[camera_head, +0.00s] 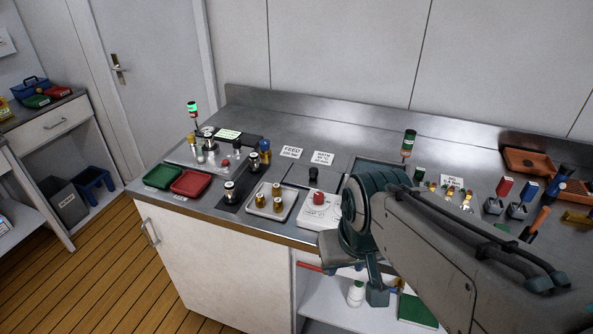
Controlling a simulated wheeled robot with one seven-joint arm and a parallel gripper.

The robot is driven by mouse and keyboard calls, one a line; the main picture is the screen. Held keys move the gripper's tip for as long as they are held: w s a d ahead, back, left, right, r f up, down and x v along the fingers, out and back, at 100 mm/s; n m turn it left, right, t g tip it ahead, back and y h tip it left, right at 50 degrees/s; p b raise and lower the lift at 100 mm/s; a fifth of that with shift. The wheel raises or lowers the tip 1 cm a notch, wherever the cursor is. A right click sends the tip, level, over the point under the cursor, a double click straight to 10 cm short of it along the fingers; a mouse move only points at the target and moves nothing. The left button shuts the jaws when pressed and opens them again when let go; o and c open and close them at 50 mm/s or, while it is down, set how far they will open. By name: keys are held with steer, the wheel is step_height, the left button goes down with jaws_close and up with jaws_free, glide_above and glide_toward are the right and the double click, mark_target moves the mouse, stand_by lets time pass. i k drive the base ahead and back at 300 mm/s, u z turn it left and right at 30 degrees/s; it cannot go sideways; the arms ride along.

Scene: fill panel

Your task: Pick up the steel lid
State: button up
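I cannot make out the steel lid for certain. Small shiny steel pieces (211,147) stand on the metal plate (178,154) at the left of the steel bench. A steel canister with a dark band (229,191) stands on a dark pad in front of that plate. My arm reaches in from the lower right, and its teal wrist is in front of the bench's front edge. My gripper (376,294) seems to be at the lower end of the wrist, well right of the steel pieces. Its fingers are too unclear to tell open from shut. The arm hides part of the bench.
A green tray (164,177) and a red tray (191,183) lie at the bench's left front. A tray with several brass-topped cylinders (268,214) and a white box with a red button (319,211) stand nearer my arm. Signal lights (193,110) (408,143) rise from the bench.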

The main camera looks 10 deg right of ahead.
mark_target(314, 178)
steer(key=u, duration=0.65)
steer(key=i, duration=0.65)
steer(key=z, duration=1.55)
